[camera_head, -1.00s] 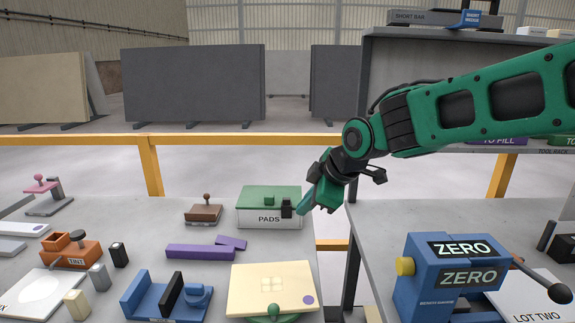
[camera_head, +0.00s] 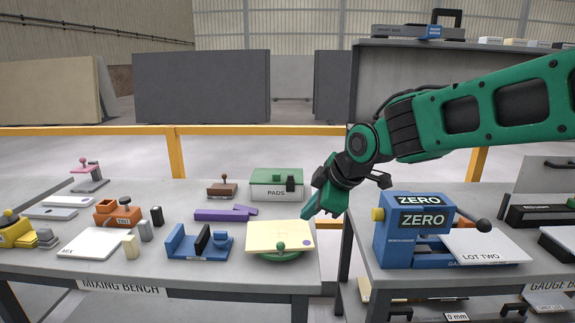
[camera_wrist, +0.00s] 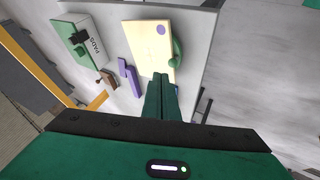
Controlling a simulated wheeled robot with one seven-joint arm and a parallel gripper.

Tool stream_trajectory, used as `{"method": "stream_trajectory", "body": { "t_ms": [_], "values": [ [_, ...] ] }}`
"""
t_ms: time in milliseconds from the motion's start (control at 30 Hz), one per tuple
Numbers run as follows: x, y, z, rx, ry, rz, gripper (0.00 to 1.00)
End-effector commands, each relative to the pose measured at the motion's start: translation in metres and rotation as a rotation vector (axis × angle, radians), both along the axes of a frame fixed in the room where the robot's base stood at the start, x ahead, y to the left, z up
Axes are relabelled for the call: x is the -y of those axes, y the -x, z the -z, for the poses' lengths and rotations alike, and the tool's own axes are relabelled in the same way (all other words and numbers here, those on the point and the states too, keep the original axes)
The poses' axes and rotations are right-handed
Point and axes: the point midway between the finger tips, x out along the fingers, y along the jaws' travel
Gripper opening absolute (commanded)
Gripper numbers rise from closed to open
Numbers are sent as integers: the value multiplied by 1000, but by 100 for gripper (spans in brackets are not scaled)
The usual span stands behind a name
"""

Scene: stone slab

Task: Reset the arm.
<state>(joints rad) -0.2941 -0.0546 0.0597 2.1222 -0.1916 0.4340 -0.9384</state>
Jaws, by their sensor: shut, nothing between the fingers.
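My green gripper (camera_head: 308,213) hangs at the right end of the mixing bench (camera_head: 200,279), above and beside the cream slab on its green stand (camera_head: 279,236). In the wrist view my gripper (camera_wrist: 161,77) shows its two fingers together with nothing between them. The fingertips appear over the lower edge of the cream slab (camera_wrist: 148,40) there; I cannot tell the height. My arm comes in from the right side of the head view.
A green-lidded PADS box (camera_head: 276,186) stands behind the slab. Purple bars (camera_head: 224,214) and a blue holder (camera_head: 198,243) are left of it. The blue ZERO gauge (camera_head: 412,230) stands on the right bench, across a gap. Dark slabs (camera_head: 202,88) stand behind the yellow rail.

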Motion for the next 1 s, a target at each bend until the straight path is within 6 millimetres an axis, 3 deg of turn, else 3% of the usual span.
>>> {"method": "stream_trajectory", "body": {
  "t_ms": [67,367,633,767,900,1000],
  "values": [
    [1,0,0,0,0,1,0],
    [71,12,10,-91,0,215,0],
    [153,43,23,-203,-15,496,0],
    [213,79,34,-294,-37,735,0],
    [280,140,49,-415,-84,1065,0],
    [316,191,60,-504,-128,1310,0]
  ]
}}
